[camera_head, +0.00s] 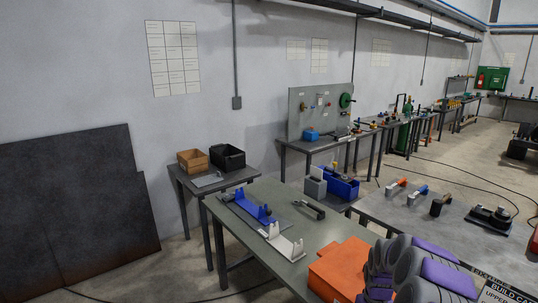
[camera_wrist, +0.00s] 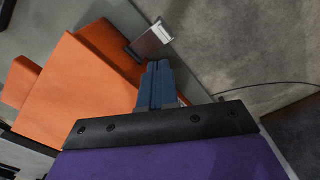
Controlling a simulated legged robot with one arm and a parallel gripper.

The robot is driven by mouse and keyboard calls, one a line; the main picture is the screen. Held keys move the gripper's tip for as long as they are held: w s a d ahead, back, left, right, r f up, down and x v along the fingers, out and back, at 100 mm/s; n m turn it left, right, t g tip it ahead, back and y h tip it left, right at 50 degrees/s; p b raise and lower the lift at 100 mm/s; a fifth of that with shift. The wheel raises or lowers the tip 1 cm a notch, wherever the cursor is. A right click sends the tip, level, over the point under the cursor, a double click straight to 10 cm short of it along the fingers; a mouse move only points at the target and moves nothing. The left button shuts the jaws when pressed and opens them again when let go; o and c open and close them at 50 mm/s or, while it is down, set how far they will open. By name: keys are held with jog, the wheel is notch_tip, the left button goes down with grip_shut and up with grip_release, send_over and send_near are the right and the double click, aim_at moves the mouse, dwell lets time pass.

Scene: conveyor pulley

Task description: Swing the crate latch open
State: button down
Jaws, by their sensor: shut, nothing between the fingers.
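An orange crate (camera_head: 338,268) sits at the near right end of the green-grey table in the head view, partly hidden behind my grey and purple arm. In the wrist view the orange crate (camera_wrist: 75,85) fills the left side. A latch (camera_wrist: 152,40), with a brownish plate and a pale metal end, sticks out from the crate's upper right edge. My gripper (camera_wrist: 158,66) has its blue fingers together and empty. The fingertips are close to the latch, just below it in the picture; I cannot tell whether they touch. In the head view my arm hides the gripper and latch.
The table (camera_head: 300,220) also bears a blue bracket (camera_head: 250,207), a white bracket (camera_head: 280,238) and a dark tool (camera_head: 309,209). A blue bin (camera_head: 338,184) stands behind. Another table (camera_head: 410,212) with several parts lies to the right. A cable crosses the floor.

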jog(key=shift+f, duration=0.1)
jog(key=shift+a+f, duration=0.25)
jog(key=shift+a, duration=0.15)
jog(key=shift+d+f, duration=0.25)
jog(key=shift+f, duration=0.15)
jog(key=shift+a+f, duration=0.1)
jog(key=shift+f, duration=0.25)
jog(key=shift+f, duration=1.8)
jog(key=shift+r, duration=0.1)
dwell(0.4)
notch_tip(320, 180, up, 8)
jog(key=p, duration=0.2)
dwell(0.8)
